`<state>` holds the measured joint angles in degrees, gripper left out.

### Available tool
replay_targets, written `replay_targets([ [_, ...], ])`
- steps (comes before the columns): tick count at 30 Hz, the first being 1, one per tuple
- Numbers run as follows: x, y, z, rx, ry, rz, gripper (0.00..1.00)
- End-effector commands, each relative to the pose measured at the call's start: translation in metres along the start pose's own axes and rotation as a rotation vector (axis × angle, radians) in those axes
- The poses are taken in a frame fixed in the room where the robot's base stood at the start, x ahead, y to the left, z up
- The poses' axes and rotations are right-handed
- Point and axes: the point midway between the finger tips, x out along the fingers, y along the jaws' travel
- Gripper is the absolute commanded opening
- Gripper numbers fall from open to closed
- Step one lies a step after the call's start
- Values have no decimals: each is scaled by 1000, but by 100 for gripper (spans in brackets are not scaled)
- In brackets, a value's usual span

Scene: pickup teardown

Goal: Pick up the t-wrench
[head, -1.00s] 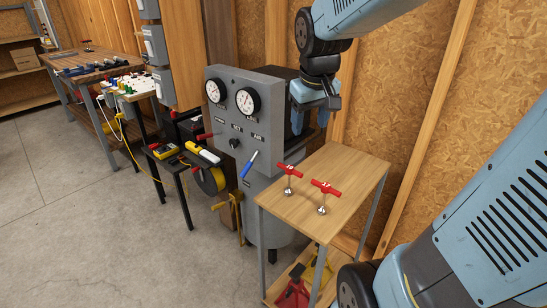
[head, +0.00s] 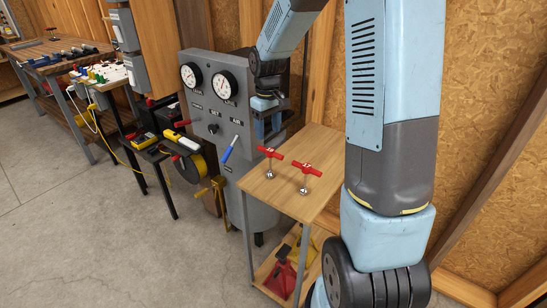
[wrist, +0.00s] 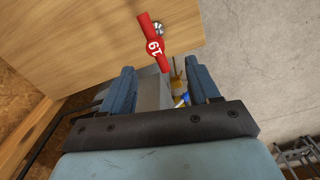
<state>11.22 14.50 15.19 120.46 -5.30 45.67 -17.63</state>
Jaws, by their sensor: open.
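Two red T-handled wrenches with metal shafts stand on the small wooden table (head: 262,188) in the head view. The left T-wrench (head: 271,153) is nearer the grey gauge panel; the right T-wrench (head: 307,168) is nearer my arm. My gripper (head: 265,132) is just behind and above the left one, beside the panel. In the wrist view, my gripper (wrist: 161,70) is open and empty. One red T-wrench handle (wrist: 153,45), with white digits, lies beyond the fingertips, toward the top of the picture. Its shaft is mostly hidden under the handle.
The grey gauge panel (head: 205,120) rises close to my gripper on the left. A wooden wall stands behind. A red jack stand (head: 281,279) sits on the table's lower shelf. A yellow meter (head: 146,140) and cable reel (head: 190,163) are farther left. The floor in front is clear.

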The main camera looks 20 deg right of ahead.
Motion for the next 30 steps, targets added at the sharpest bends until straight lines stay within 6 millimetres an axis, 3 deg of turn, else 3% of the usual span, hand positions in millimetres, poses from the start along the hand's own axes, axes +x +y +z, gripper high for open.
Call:
replay_targets([
  [12, 67, 0, 0, -1, -3, -2, 61],
  [23, 91, 3, 0, 1, -2, -1, 61],
  [30, 122, 8, 0, 0, -2, -2, 61],
])
